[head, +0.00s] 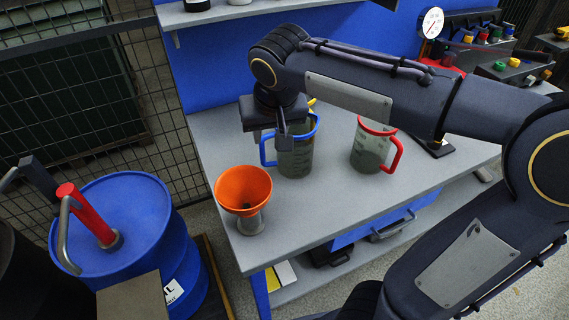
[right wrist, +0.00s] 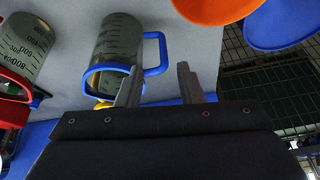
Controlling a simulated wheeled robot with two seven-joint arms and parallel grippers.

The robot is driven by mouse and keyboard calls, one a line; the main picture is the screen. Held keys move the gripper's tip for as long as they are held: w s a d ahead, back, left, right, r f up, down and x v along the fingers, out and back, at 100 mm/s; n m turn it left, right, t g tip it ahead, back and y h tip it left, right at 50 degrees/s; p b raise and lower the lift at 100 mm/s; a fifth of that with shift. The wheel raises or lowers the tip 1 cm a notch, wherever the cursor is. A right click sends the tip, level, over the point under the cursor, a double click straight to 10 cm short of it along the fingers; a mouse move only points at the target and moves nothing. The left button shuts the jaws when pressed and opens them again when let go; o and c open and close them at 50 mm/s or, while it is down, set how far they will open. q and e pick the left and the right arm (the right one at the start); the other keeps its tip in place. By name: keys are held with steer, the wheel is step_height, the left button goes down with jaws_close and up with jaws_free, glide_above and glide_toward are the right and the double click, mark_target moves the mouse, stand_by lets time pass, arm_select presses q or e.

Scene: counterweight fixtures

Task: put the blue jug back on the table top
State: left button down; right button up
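The blue jug (head: 295,157) is a clear grey measuring jug with a blue rim and blue handle. It appears to stand upright on the grey table top (head: 335,195), behind the orange funnel. My right gripper (head: 279,140) is over its handle side, pointing down. In the right wrist view the blue jug (right wrist: 119,48) has its handle between the two fingers of my right gripper (right wrist: 160,72). The fingers are apart, with a gap between the handle and the right-hand finger. My left gripper is not in view.
An orange funnel (head: 243,190) stands at the table's front left corner. A red-handled jug (head: 371,147) stands right of the blue jug, below my forearm. A blue drum (head: 140,222) with a red pump is left of the table. A pressure gauge (head: 432,23) stands at the back right.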

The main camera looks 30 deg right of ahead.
steer(key=s+f+y, duration=0.1)
steer(key=s+f, duration=0.2)
steer(key=s, duration=0.3)
steer(key=s+f+y, duration=0.2)
steer(key=s+f, duration=0.1)
steer(key=s, duration=0.3)
steer(key=s+f+n+t+y, duration=0.1)
steer(key=s+f, duration=0.2)
steer(key=s, duration=0.4)
steer(key=shift+a+f, duration=0.2)
steer(key=shift+f, duration=0.1)
